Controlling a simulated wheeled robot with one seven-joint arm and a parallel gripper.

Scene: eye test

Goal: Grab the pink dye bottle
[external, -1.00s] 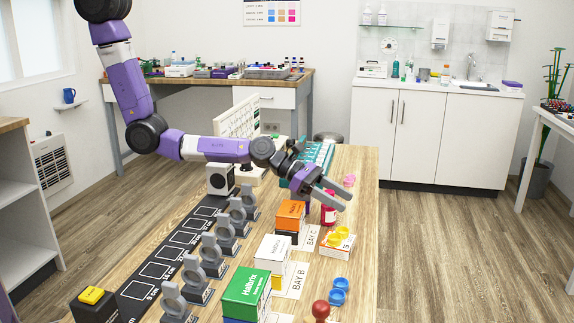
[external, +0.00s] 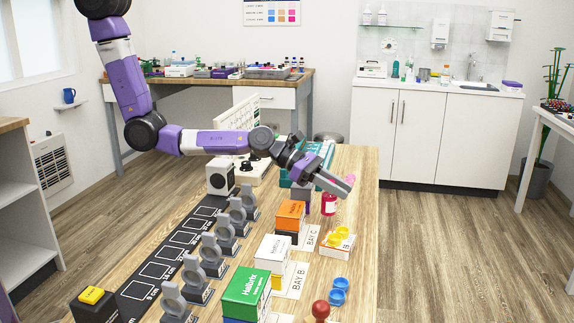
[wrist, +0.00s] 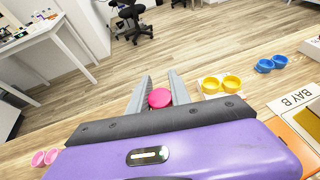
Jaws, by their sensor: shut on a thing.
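The pink dye bottle (external: 329,206) is upright between my fingers, beyond the orange box, and appears a little above the wooden table. Its round pink cap shows in the wrist view (wrist: 159,98), with one finger on each side of it. My gripper (external: 340,187) is shut on the bottle; the fingers cover its upper part in the external view. In the wrist view my gripper (wrist: 159,78) points away over the table's edge side. The bottle's body is hidden under the cap there.
Yellow cups (external: 340,235) on a small box stand near the bottle. Blue cups (external: 339,290) and an orange box (external: 290,215) are closer to the camera. Pink cups (wrist: 45,157) lie on the other side.

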